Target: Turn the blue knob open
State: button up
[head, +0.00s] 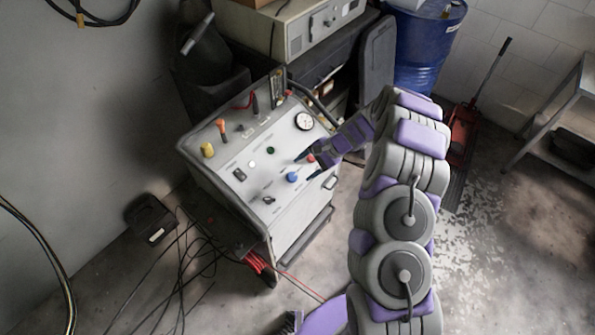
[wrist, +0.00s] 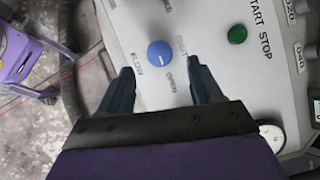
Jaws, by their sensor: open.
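The blue knob (head: 292,177) sits on the sloped top panel of the white control cabinet (head: 235,165). In the wrist view the blue knob (wrist: 160,53) is round with a white pointer line, and printed words including "FLOW" and "OPEN" surround it. My gripper (head: 303,166) reaches in from the right over the panel. In the wrist view my gripper (wrist: 163,82) is open, its two dark fingers apart. The knob shows beyond the gap between the fingertips, not gripped.
A green button (wrist: 237,34) lies right of the knob in the wrist view. A red knob (head: 311,158) and a gauge (head: 304,121) are on the same panel. Cables (head: 200,245) lie on the floor at left. A blue barrel (head: 428,45) stands behind.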

jog(key=p+v, duration=0.1)
jog(key=v, duration=1)
jog(key=shift+d+r, duration=0.2)
